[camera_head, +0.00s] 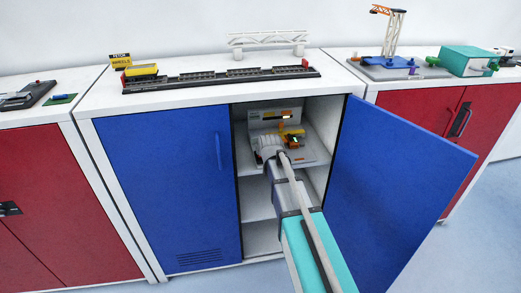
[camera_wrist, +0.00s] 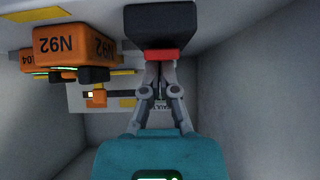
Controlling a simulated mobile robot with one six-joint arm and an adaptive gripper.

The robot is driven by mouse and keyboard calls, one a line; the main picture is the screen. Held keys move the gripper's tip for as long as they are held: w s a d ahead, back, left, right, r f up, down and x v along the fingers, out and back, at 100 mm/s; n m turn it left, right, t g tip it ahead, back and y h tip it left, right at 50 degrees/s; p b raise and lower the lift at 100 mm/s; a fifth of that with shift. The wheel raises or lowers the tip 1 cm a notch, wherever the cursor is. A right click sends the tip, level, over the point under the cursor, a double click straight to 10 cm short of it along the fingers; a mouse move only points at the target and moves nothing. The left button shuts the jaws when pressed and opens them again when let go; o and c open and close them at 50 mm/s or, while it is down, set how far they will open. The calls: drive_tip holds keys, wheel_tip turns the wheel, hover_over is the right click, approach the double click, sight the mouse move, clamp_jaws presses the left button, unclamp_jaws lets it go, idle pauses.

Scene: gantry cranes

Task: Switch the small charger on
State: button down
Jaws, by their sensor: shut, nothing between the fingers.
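The small charger is not labelled legibly; a grey unit (camera_head: 268,114) with an orange mark stands on the upper shelf inside the open cabinet. Orange battery blocks, one marked N92 (camera_wrist: 75,43), show at the upper left of the wrist view, which looks upside down. A black block with a red edge (camera_wrist: 160,22) is at the top centre. My gripper (camera_wrist: 160,57) is shut and empty, its fingertips close to the red edge; I cannot tell whether they touch. In the head view my arm reaches into the cabinet and hides the fingertips.
The blue right door (camera_head: 395,190) stands wide open; the blue left door (camera_head: 165,190) is shut. Shelf walls (camera_wrist: 240,90) are close around my gripper. A panel (camera_wrist: 120,97) with a small orange part is on the back. A model track (camera_head: 220,76) lies on the cabinet top.

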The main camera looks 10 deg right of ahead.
drive_tip(key=shift+s+a, duration=0.1)
drive_tip(key=shift+s, duration=0.15)
drive_tip(key=shift+s, duration=0.65)
drive_tip(key=shift+r, duration=0.15)
drive_tip(key=r+p, duration=0.4)
drive_tip(key=shift+s+r+p, duration=0.15)
drive_tip(key=shift+s+p, duration=0.15)
drive_tip(key=shift+s, duration=0.05)
drive_tip(key=p+v, duration=0.5)
drive_tip(key=v, duration=0.4)
drive_tip(key=shift+s+f, duration=0.25)
drive_tip(key=shift+s, duration=0.25)
drive_tip(key=shift+w, duration=0.15)
drive_tip(key=shift+w+r+t, duration=0.25)
drive_tip(key=shift+w+t, duration=0.15)
drive_tip(key=shift+w, duration=0.2)
